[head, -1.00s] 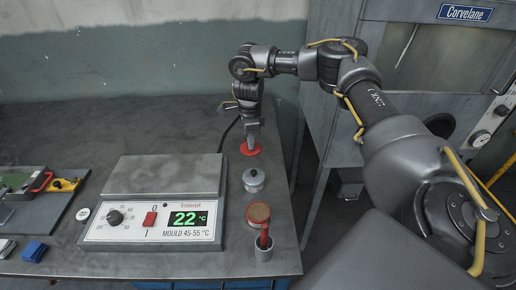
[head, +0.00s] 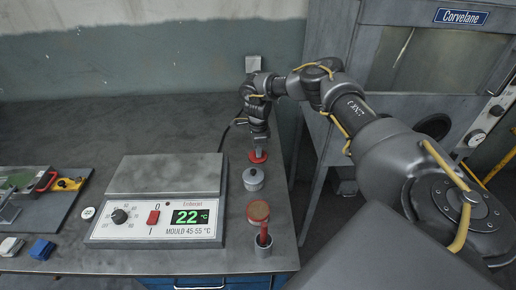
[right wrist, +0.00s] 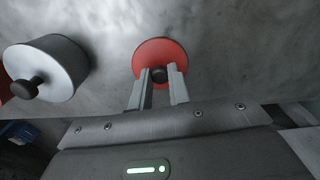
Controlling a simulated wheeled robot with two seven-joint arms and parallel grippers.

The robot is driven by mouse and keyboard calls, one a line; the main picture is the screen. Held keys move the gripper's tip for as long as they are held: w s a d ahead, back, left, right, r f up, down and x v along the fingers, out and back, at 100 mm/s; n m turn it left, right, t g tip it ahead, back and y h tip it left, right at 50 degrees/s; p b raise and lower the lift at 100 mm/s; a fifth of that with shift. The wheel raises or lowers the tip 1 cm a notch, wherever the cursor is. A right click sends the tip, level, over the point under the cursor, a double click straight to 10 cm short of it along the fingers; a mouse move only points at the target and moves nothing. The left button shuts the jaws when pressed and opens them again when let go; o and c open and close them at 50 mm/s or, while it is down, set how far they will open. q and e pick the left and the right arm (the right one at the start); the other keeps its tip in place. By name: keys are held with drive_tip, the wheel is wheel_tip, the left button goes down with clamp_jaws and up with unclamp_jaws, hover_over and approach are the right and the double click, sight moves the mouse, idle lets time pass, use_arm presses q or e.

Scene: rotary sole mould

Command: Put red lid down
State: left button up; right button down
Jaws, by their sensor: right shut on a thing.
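The red lid (head: 258,156) is a flat red disc with a dark knob, at the far right part of the table in the head view. It also shows in the right wrist view (right wrist: 166,50), flat over the grey table top. My right gripper (head: 259,146) is above it, with its fingers shut on the knob; the fingers also show in the right wrist view (right wrist: 160,78). I cannot tell whether the lid touches the table. My left gripper is not in view.
A grey pot with a knobbed lid (head: 253,179) stands just in front of the red lid. Nearer are a reddish-brown-topped jar (head: 258,211) and a cup with a red-handled tool (head: 263,245). A hot plate (head: 165,174) reading 22 °C stands left.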

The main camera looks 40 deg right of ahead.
drive_tip(key=shift+f, duration=0.15)
drive_tip(key=c, duration=1.3)
unclamp_jaws()
drive_tip(key=shift+r, duration=0.4)
drive_tip(key=shift+r+b, duration=1.25)
drive_tip(key=shift+r, duration=4.6)
drive_tip(key=shift+s+f, duration=0.1)
